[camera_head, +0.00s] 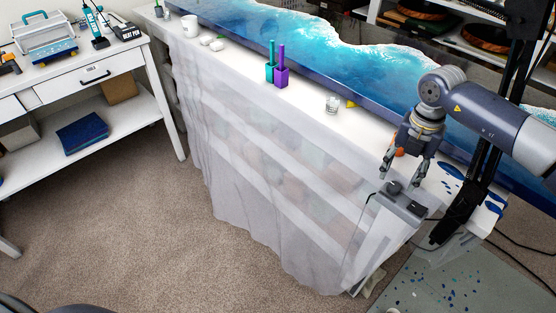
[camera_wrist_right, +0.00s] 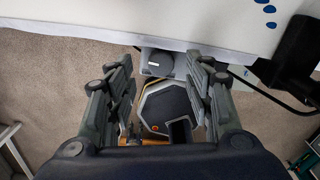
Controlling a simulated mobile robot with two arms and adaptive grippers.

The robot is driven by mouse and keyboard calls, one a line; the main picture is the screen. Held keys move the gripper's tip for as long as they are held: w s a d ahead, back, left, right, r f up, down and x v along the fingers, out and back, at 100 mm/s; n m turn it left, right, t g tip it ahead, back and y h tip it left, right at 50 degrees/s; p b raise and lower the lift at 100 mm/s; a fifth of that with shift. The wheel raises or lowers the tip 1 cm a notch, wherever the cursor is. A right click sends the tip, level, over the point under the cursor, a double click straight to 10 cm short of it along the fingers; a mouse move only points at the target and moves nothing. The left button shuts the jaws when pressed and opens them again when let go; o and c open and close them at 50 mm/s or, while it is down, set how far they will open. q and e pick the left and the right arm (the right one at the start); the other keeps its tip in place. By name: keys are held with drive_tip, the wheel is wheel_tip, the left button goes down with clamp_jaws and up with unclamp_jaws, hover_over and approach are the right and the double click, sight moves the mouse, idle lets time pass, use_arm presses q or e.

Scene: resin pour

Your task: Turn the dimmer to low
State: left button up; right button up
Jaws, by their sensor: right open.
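The dimmer (camera_head: 410,206) is a small grey box with a dark round knob (camera_head: 393,187), at the near right edge of the white-covered table. My right gripper (camera_head: 403,174) is open, pointing down just above the knob, with its two fingers apart. In the right wrist view the knob (camera_wrist_right: 158,63) shows between and slightly beyond the fingertips (camera_wrist_right: 160,72). The fingers appear clear of it, and nothing is held. I cannot read the knob's setting. My left gripper is not in view.
A black stand (camera_head: 481,175) and cables are close on the right. A white desk (camera_head: 80,70) stands left. Carpet between is clear.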

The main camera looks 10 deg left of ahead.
sight(395, 186)
drive_tip(key=f, duration=0.3)
drive_tip(key=shift+s+f, duration=0.2)
drive_tip(key=shift+f, duration=0.1)
drive_tip(key=shift+w+m+p, duration=0.1)
drive_tip(key=shift+m+p, duration=0.3)
drive_tip(key=shift+p, duration=0.1)
drive_tip(key=m+p, duration=0.2)
drive_tip(key=m, duration=0.1)
drive_tip(key=shift+r+m, duration=0.1)
drive_tip(key=shift+m, duration=0.3)
wheel_tip(395, 186, up, 10)
drive_tip(key=b, duration=0.3)
drive_tip(key=s+a+n+y, duration=0.1)
drive_tip(key=s+a+y, duration=0.2)
drive_tip(key=a, duration=0.6)
drive_tip(key=s+a+n+g+y, duration=0.1)
drive_tip(key=s+a+y, duration=0.2)
drive_tip(key=a, duration=0.6)
drive_tip(key=s+a+n+y, duration=0.2)
drive_tip(key=s+a+y, duration=0.2)
drive_tip(key=a, duration=0.5)
drive_tip(key=shift+a+r+g+y+p, duration=0.2)
drive_tip(key=shift+r+g+y+p, duration=0.2)
drive_tip(key=shift+y, duration=0.8)
